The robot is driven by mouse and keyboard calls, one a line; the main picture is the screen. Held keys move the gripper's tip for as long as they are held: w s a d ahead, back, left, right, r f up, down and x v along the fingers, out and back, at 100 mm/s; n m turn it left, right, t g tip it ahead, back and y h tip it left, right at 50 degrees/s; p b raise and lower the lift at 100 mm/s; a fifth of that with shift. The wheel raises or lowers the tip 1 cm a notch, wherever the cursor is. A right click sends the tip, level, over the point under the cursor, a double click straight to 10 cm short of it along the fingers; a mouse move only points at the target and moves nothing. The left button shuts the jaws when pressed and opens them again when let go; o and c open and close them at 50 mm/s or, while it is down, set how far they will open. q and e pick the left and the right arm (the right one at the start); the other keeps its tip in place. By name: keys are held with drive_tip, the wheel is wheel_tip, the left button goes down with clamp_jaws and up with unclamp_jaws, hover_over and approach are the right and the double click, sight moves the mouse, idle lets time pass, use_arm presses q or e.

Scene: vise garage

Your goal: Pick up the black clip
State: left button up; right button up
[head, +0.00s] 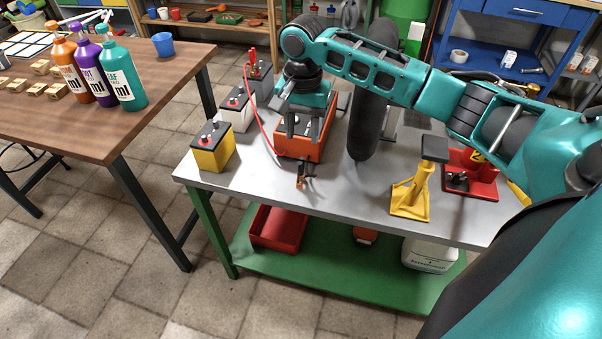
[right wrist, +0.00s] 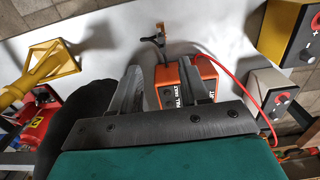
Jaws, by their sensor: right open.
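The black clip (head: 302,180) lies on the grey metal workbench (head: 345,195) near its front edge, just in front of the orange charger box (head: 292,150). It has copper-coloured jaws and a dark cable. In the right wrist view the clip (right wrist: 156,38) is at the top, beyond the charger. My right gripper (head: 303,128) is above the charger, pointing down, apart from the clip. In the right wrist view the gripper's fingers (right wrist: 168,82) are spread, with the charger showing between and behind them. My left gripper is not seen.
A yellow battery (head: 211,151), a white battery (head: 236,112) and a dark battery (head: 261,80) stand left of the charger. A red cable (head: 260,118) runs past them. A yellow stand (head: 411,195) and a red tool (head: 470,175) are at right. Bare bench lies around the clip.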

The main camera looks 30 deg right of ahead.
sight(301, 160)
wheel_tip(301, 160, down, 10)
drive_tip(key=shift+a+f+b, duration=0.15)
drive_tip(key=shift+b, duration=0.8)
clamp_jaws()
